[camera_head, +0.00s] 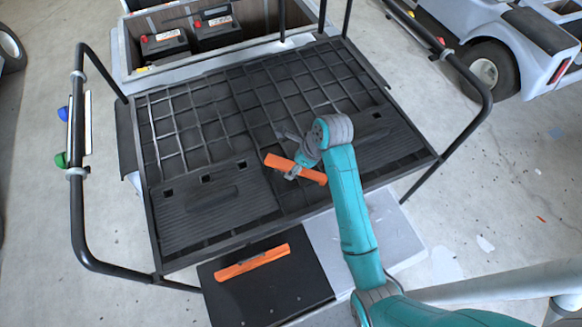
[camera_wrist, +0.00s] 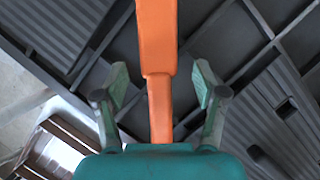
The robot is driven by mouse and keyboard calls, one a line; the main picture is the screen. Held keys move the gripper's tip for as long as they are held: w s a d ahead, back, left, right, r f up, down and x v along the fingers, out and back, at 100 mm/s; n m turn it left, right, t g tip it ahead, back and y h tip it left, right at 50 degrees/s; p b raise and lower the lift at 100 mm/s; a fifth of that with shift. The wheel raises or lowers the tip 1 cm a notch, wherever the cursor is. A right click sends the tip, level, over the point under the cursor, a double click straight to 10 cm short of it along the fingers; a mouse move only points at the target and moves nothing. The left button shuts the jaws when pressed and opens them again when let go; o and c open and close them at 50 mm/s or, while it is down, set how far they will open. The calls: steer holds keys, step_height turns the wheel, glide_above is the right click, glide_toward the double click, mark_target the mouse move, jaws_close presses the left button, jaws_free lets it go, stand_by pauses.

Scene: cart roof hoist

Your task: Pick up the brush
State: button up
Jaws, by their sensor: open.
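An orange tool (camera_head: 277,162), which looks like the brush, lies across the black grid roof of the cart beneath my gripper. In the wrist view the orange brush (camera_wrist: 158,40) has a wide upper part and a narrower handle running down between my fingers. My gripper (camera_wrist: 161,85) is open, with one finger on each side of the handle and a gap on both sides. In the head view my gripper (camera_head: 296,158) is over the brush and hides part of it. No bristles show.
Another long orange piece (camera_head: 252,262) lies on a black panel below the roof. Black rails (camera_head: 77,190) border the cart. An open bay with batteries (camera_head: 165,44) is behind the roof. Another vehicle (camera_head: 490,65) stands at the upper right.

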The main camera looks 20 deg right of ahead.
mark_target(292, 166)
steer(key=shift+x, duration=1.5)
steer(key=shift+a+r, duration=0.1)
jaws_close()
step_height(292, 166, up, 10)
steer(key=c, duration=0.7)
jaws_free()
steer(key=shift+c, duration=0.2)
steer(key=c, duration=0.4)
